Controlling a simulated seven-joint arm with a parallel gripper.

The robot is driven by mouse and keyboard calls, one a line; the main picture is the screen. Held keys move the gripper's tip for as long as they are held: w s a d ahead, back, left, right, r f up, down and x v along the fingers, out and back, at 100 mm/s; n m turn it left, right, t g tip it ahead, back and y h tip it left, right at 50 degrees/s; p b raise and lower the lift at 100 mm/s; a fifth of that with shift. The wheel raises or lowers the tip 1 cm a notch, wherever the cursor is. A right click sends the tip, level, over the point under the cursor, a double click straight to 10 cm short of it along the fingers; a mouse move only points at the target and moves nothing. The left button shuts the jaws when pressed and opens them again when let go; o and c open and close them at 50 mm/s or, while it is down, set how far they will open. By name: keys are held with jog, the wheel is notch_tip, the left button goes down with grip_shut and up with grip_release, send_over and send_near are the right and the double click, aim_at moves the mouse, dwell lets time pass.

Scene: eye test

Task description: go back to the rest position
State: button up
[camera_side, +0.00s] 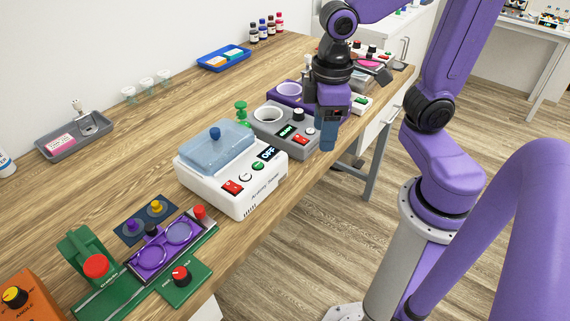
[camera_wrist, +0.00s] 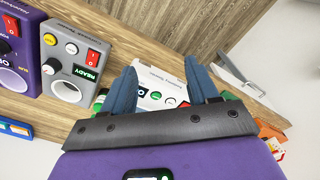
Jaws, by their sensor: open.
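My gripper (camera_side: 328,140) hangs with its blue fingers pointing down near the front edge of the wooden bench (camera_side: 150,95), beside the grey device in the picture. In the wrist view my gripper (camera_wrist: 161,68) shows two blue fingers spread apart with nothing held between them. The front of a white device (camera_wrist: 165,90) shows behind the gap. In the side view the fingers overlap each other, so their gap is hidden there.
A grey device with a round well (camera_side: 268,115), a purple device (camera_side: 285,90) and a white device with a blue lid (camera_side: 235,195) stand close by. A green and purple apparatus (camera_side: 180,280) is at the near end. Open floor lies right of the bench.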

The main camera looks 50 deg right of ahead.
jog(key=shift+o, duration=0.4)
jog(key=s+f+n, duration=0.2)
jog(key=s+n, duration=0.2)
jog(key=s, duration=0.3)
jog(key=shift+s+d, duration=0.15)
jog(key=shift+s, duration=0.2)
jog(key=o, duration=0.7)
jog(key=shift+s, duration=0.2)
jog(key=w+d+r+m, duration=0.15)
jog(key=w+r, duration=0.25)
jog(key=w, duration=0.6)
jog(key=w+a+r+m, duration=0.1)
jog(key=w+r+m, duration=0.25)
jog(key=w, duration=0.75)
jog(key=w+d+r+m, duration=0.1)
jog(key=w+d+r, duration=0.2)
jog(key=w+d, duration=0.5)
jog(key=w+d+r+m, duration=0.1)
jog(key=d+r+m, duration=0.15)
jog(key=d, duration=1.35)
jog(key=w+d+r+m, duration=0.15)
jog(key=d+m, duration=0.25)
jog(key=d, duration=1.2)
notch_tip(320, 180, down, 10)
jog(key=shift+d+f, duration=0.2)
jog(key=shift+d, duration=0.15)
